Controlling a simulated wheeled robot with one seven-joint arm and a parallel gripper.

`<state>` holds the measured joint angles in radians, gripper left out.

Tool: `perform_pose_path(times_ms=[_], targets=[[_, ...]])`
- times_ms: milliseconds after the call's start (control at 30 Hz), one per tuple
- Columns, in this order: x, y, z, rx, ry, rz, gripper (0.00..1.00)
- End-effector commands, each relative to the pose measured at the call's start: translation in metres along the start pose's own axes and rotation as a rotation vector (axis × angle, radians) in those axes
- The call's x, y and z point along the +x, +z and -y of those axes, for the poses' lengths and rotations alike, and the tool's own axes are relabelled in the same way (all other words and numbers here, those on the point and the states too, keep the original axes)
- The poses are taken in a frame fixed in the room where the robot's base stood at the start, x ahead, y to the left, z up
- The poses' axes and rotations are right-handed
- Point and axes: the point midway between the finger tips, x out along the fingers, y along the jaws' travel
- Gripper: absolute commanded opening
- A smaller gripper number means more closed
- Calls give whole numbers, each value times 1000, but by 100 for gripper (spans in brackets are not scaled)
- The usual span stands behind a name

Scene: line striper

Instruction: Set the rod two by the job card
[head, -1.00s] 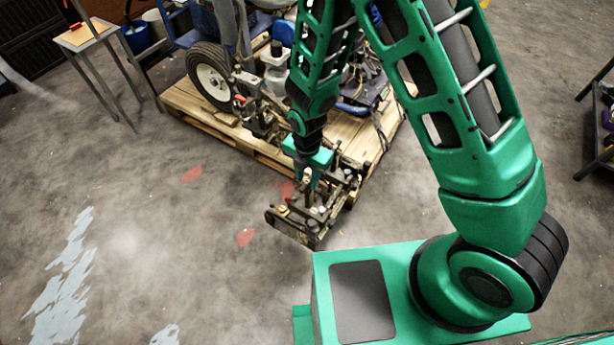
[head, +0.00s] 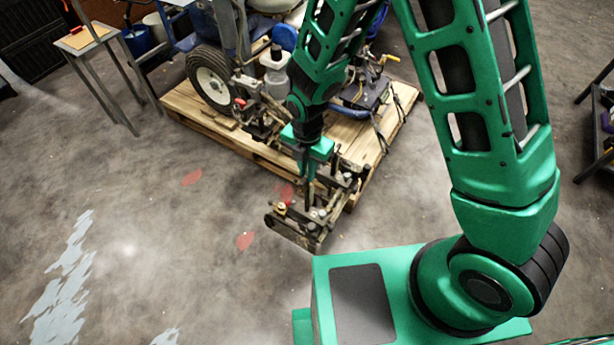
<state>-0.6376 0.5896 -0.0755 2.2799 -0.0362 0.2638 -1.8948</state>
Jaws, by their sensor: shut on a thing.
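The line striper (head: 265,85) stands on a wooden pallet (head: 225,131). Its low front frame (head: 296,234) reaches past the pallet over the floor, with several small knobs and brackets on it. My gripper (head: 309,190) points down into this frame from above, its fingers close together on a small part of it. The fingers and the frame hide what is held, so I cannot tell the rod apart.
A blue bucket (head: 138,42) stands beside the stand. A dark shelf (head: 602,125) is at the right edge. The floor (head: 150,220) at left is open, with red patches (head: 245,240) and worn white paint (head: 70,275).

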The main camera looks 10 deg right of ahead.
Motion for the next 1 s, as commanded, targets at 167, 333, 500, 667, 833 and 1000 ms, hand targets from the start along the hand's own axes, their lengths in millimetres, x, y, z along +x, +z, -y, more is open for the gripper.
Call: perform_pose_path(times_ms=[167,333,500,667,833,1000], targets=[[-11,0,-2,0,5,1,0],[-11,0,-2,0,5,1,0],[-11,0,-2,0,5,1,29],[-10,0,-1,0,4,1,31],[-11,0,-1,0,3,1,31],[-24,1,-2,0,6,1,31]])
